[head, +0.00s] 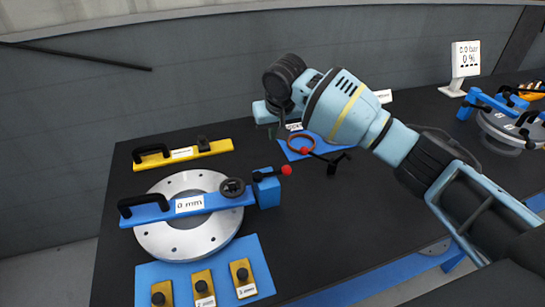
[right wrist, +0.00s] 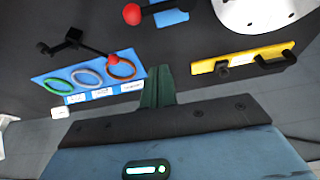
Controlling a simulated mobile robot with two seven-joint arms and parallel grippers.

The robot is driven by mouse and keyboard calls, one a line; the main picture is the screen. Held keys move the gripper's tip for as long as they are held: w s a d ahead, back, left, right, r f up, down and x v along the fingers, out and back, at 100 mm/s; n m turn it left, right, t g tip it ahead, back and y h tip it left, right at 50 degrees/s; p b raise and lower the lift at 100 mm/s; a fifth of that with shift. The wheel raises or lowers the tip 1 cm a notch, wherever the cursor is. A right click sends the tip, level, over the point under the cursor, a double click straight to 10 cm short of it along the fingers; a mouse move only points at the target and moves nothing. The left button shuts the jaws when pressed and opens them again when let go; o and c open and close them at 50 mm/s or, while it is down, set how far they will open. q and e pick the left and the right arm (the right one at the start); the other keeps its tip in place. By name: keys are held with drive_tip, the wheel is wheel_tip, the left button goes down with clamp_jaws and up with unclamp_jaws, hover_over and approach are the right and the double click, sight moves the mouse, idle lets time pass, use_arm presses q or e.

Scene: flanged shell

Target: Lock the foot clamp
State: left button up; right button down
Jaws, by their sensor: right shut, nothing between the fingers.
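Two red-tipped levers are in the head view, and I cannot tell for certain which is the foot clamp. One is a black lever on a small dark stand (head: 331,161), its red ball (head: 305,151) beside the rings' blue mat; the right wrist view shows its stand too (right wrist: 72,40). The other is a short lever with a red ball (head: 286,170) on a blue block (head: 266,191) beside the flange. My right gripper (head: 281,131) is shut and empty above the far side of the table; its closed fingers (right wrist: 157,84) touch neither lever. My left gripper is not in view.
A blue bar marked 0 mm (head: 158,213) lies across the grey round flange (head: 152,240). A yellow bar (head: 212,149) lies behind it. A blue mat (head: 222,252) holds yellow gauge blocks. Several coloured rings (right wrist: 87,77) lie by my fingers. The table's right-centre (head: 350,220) is clear.

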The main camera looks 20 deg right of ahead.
sight(276, 171)
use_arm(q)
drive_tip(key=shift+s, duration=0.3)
use_arm(e)
drive_tip(key=shift+s, duration=0.15)
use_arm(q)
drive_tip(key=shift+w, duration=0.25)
use_arm(e)
wheel_tip(276, 171, down, 10)
drive_tip(key=shift+s, duration=0.2)
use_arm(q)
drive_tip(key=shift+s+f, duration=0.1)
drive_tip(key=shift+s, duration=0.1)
use_arm(e)
drive_tip(key=shift+f, duration=0.1)
